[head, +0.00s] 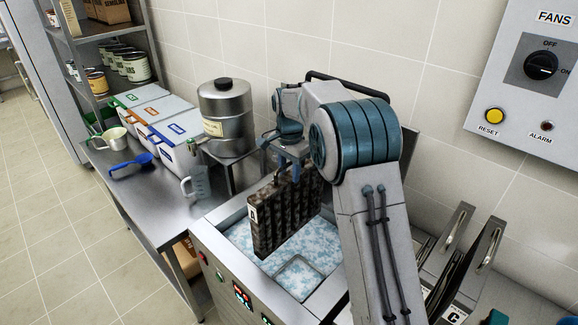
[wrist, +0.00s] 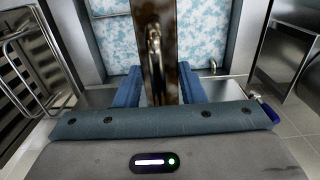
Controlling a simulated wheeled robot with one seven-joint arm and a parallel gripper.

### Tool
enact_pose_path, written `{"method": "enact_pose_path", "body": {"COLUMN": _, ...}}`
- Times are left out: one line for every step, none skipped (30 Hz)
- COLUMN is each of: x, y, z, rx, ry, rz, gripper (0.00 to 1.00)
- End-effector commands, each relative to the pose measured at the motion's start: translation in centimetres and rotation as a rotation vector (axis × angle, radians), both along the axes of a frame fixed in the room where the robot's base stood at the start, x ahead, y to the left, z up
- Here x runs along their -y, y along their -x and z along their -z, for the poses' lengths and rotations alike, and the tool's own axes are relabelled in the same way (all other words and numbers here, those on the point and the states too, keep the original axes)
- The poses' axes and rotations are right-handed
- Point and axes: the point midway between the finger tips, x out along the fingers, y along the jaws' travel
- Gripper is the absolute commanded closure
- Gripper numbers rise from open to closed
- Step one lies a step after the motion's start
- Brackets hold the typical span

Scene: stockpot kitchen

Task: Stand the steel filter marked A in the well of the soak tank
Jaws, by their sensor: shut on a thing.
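My gripper (head: 283,172) is shut on the steel filter marked A (head: 285,217), at its top edge. The filter is a dark, grimy, baffled panel with a white A label, hanging upright over the soak tank (head: 212,217). The tank holds blue-and-white foamy liquid. A small rectangular outline (head: 297,276) shows in the foam at the near right of the filter; I cannot tell if it is the well. The wrist view shows the filter (wrist: 163,20) edge-on between the blue fingers (wrist: 160,90), with foam on both sides. My arm hides the tank's right part.
Other filters with handles stand at the right, one marked C (head: 455,313). A wall panel (head: 530,80) is at the upper right.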

Motion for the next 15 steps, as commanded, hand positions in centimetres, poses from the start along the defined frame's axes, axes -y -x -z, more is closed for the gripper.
{"method": "enact_pose_path", "body": {"x": 0.0, "y": 0.0, "z": 0.6, "rx": 0.004, "ry": -0.001, "rz": 0.000, "gripper": 1.00}}
{"method": "enact_pose_path", "body": {"x": 0.0, "y": -0.1, "z": 0.9, "rx": 0.004, "ry": -0.001, "rz": 0.000, "gripper": 1.00}}
{"method": "enact_pose_path", "body": {"x": 0.0, "y": -0.1, "z": 1.2, "rx": 0.004, "ry": -0.001, "rz": 0.000, "gripper": 1.00}}
{"method": "enact_pose_path", "body": {"x": 0.0, "y": -0.1, "z": 1.5, "rx": 0.004, "ry": -0.001, "rz": 0.000, "gripper": 1.00}}
{"method": "enact_pose_path", "body": {"x": 0.0, "y": -0.1, "z": 1.7, "rx": 0.004, "ry": -0.001, "rz": 0.000, "gripper": 1.00}}
{"method": "enact_pose_path", "body": {"x": 0.0, "y": -0.1, "z": 2.1, "rx": 0.005, "ry": -0.001, "rz": 0.000, "gripper": 1.00}}
{"method": "enact_pose_path", "body": {"x": 0.0, "y": -0.1, "z": 2.3, "rx": 0.005, "ry": -0.001, "rz": 0.000, "gripper": 1.00}}
{"method": "enact_pose_path", "body": {"x": 0.0, "y": -0.1, "z": 2.6, "rx": 0.005, "ry": -0.001, "rz": 0.000, "gripper": 1.00}}
{"method": "enact_pose_path", "body": {"x": 0.0, "y": -0.1, "z": 2.9, "rx": 0.005, "ry": -0.001, "rz": 0.000, "gripper": 1.00}}
{"method": "enact_pose_path", "body": {"x": 0.0, "y": -0.1, "z": 3.2, "rx": 0.005, "ry": -0.001, "rz": 0.000, "gripper": 1.00}}
{"method": "enact_pose_path", "body": {"x": 0.0, "y": -0.1, "z": 3.4, "rx": 0.005, "ry": -0.001, "rz": 0.000, "gripper": 1.00}}
{"method": "enact_pose_path", "body": {"x": 0.0, "y": -0.1, "z": 3.8, "rx": 0.005, "ry": -0.001, "rz": 0.000, "gripper": 1.00}}
{"method": "enact_pose_path", "body": {"x": 0.0, "y": -0.1, "z": 4.0, "rx": 0.005, "ry": -0.001, "rz": 0.000, "gripper": 1.00}}
{"method": "enact_pose_path", "body": {"x": 0.0, "y": -0.1, "z": 4.3, "rx": 0.004, "ry": -0.001, "rz": 0.000, "gripper": 1.00}}
{"method": "enact_pose_path", "body": {"x": 0.0, "y": -0.1, "z": 4.6, "rx": 0.004, "ry": -0.001, "rz": 0.000, "gripper": 1.00}}
